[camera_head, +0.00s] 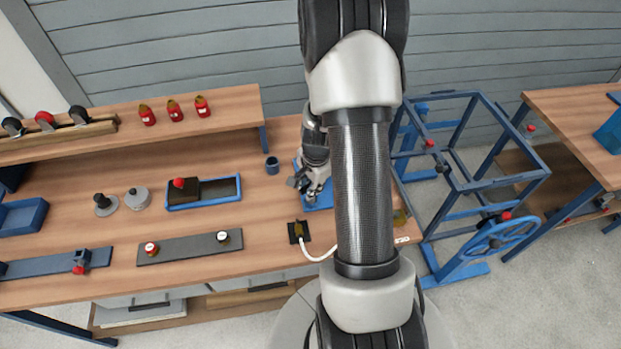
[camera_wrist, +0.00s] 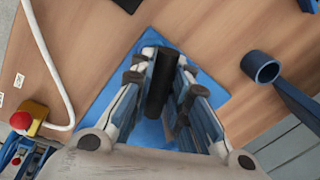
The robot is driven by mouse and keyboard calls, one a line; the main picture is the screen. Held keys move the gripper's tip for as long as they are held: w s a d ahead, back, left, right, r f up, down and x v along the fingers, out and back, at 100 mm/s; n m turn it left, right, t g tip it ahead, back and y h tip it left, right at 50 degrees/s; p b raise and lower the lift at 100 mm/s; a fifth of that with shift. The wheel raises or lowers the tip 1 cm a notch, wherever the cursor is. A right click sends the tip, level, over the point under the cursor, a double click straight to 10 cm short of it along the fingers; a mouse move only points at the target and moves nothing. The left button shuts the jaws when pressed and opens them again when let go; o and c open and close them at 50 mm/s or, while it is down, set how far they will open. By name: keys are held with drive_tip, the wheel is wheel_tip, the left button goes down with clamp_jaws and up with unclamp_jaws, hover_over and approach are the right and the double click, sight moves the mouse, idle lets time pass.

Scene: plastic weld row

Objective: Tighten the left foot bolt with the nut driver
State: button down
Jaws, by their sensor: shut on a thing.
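My gripper (camera_head: 312,186) is low over the blue plate (camera_head: 322,203) on the workbench, partly hidden behind my arm. In the wrist view my gripper (camera_wrist: 164,58) is shut on a dark cylindrical handle (camera_wrist: 160,85), which looks like the nut driver. The handle stands between both fingers, over the blue plate (camera_wrist: 205,88). The driver's working end is hidden. I cannot make out the left foot bolt in either view.
A blue cup-like holder (camera_head: 272,165) stands left of the gripper; it also shows in the wrist view (camera_wrist: 260,67). A black pad with a yellow part (camera_head: 298,232) and a white hose (camera_head: 318,255) lie nearer. A tray (camera_head: 205,192) and a grey bar (camera_head: 190,247) are left. A blue frame (camera_head: 465,160) stands right.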

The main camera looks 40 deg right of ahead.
drive_tip(key=shift+r+m+p, duration=0.3)
drive_tip(key=shift+m+p, duration=1.1)
drive_tip(key=shift+p, duration=1.05)
drive_tip(key=m+p, duration=0.2)
drive_tip(key=p, duration=0.4)
drive_tip(key=shift+w+h, duration=0.1)
drive_tip(key=shift+h, duration=0.2)
drive_tip(key=shift+m+p, duration=0.4)
drive_tip(key=shift+p, duration=0.65)
drive_tip(key=m+p, duration=0.1)
drive_tip(key=p, duration=0.2)
drive_tip(key=m+g+p, duration=0.1)
drive_tip(key=m+p, duration=0.3)
drive_tip(key=p, duration=0.2)
drive_tip(key=shift+m+h+p, duration=0.3)
drive_tip(key=shift+m+p, duration=0.1)
drive_tip(key=shift+f+m+p, duration=0.25)
drive_tip(key=shift+m+p, duration=0.1)
drive_tip(key=shift+m, duration=0.05)
drive_tip(key=shift+r, duration=0.15)
drive_tip(key=shift+r+p, duration=0.7)
drive_tip(key=shift+r, duration=0.15)
